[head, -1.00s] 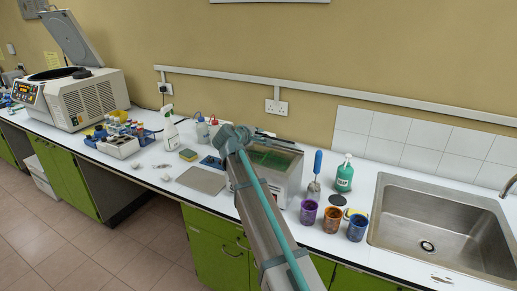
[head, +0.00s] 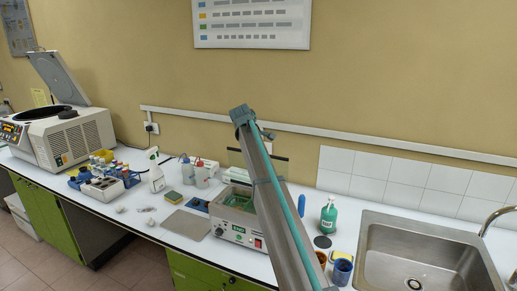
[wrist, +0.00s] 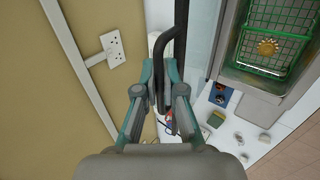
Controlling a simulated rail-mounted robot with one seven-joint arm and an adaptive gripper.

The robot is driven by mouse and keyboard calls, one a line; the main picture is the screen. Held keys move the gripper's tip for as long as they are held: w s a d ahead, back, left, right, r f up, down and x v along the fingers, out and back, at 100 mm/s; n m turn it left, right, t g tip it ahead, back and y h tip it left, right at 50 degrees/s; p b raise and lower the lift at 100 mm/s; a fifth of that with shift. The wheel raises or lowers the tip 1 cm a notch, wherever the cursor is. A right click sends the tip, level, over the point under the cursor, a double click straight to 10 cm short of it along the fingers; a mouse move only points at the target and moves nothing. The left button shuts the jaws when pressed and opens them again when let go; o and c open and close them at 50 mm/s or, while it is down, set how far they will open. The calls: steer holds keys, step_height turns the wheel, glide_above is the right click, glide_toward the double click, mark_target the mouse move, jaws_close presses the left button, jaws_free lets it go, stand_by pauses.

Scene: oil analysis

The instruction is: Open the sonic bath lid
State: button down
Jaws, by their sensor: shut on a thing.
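The sonic bath (head: 238,231) is a metal box with a front control panel, on the bench left of the sink. Its basin is uncovered and holds a green wire basket (wrist: 248,48) with a round yellowish item. The lid's dark handle bar (wrist: 181,30) runs between my fingers in the wrist view. The lid looks raised, its dark edge (head: 280,158) high above the bath. Its panel is hard to make out and partly behind my arm. My gripper (wrist: 163,78) is shut on the handle. In the head view the gripper (head: 266,134) is partly hidden by my arm.
The wall with a socket (wrist: 112,50) is close beside my gripper. Bottles (head: 200,173), a sponge (head: 173,198) and a grey mat (head: 185,224) stand or lie left of the bath. A green pump bottle (head: 328,216), cups (head: 342,271) and the sink (head: 415,250) are on the right.

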steer(key=shift+w+d+g, duration=0.25)
steer(key=shift+w+g, duration=0.05)
steer(key=shift+w, duration=0.25)
steer(key=shift+w+d+g, duration=0.25)
steer(key=shift+w+g, duration=0.05)
steer(key=shift+w, duration=0.2)
steer(key=shift+y, duration=0.3)
steer(key=c, duration=1.3)
jaws_free()
steer(key=shift+o, duration=0.2)
steer(key=v, duration=1.2)
